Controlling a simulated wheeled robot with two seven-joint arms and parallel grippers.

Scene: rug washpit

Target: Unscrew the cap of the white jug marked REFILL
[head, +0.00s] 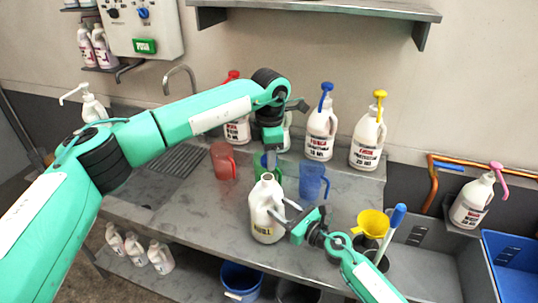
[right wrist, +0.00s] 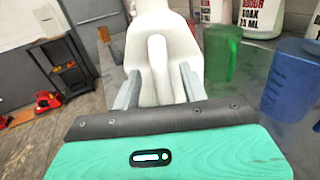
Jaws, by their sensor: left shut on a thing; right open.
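The white jug (head: 264,212) stands near the front of the steel counter, its label too small to read surely. Its neck points up, and its handle (right wrist: 158,70) faces my right gripper. My right gripper (head: 289,213) is open, with one finger on each side of the handle; the right wrist view shows gaps beside the handle.
A red pitcher (head: 223,161), a green pitcher (right wrist: 222,52) and a blue pitcher (head: 313,182) stand behind the jug. White pump bottles (head: 321,132) line the wall. A yellow funnel (head: 373,223) is right of my right gripper. A blue bucket (head: 240,280) is below.

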